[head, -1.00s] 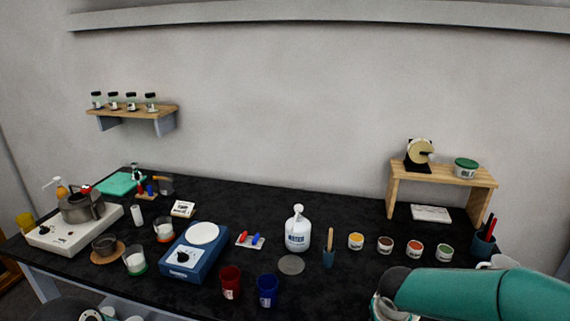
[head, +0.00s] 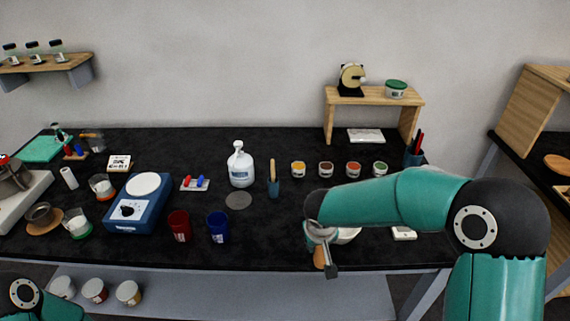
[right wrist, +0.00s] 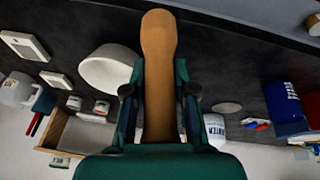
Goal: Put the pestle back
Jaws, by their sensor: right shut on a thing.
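The pestle is a tan, round-ended stick. It fills the middle of the right wrist view (right wrist: 158,50) and shows as a small tan end in the head view (head: 319,258). My right gripper (head: 324,250) is shut on it, with a finger on each side in the right wrist view (right wrist: 160,95). A white bowl that looks like the mortar (right wrist: 105,72) stands beside the pestle, apart from it in that picture. In the head view the bowl (head: 348,236) is mostly hidden behind my right arm. My left gripper is out of view.
The black bench (head: 280,254) has a front edge close to my right gripper. Blue (head: 218,228) and red (head: 179,227) cups stand to its left. A small white item (head: 404,233) lies to the right. Paint pots (head: 326,168) and a wooden riser (head: 372,97) stand behind.

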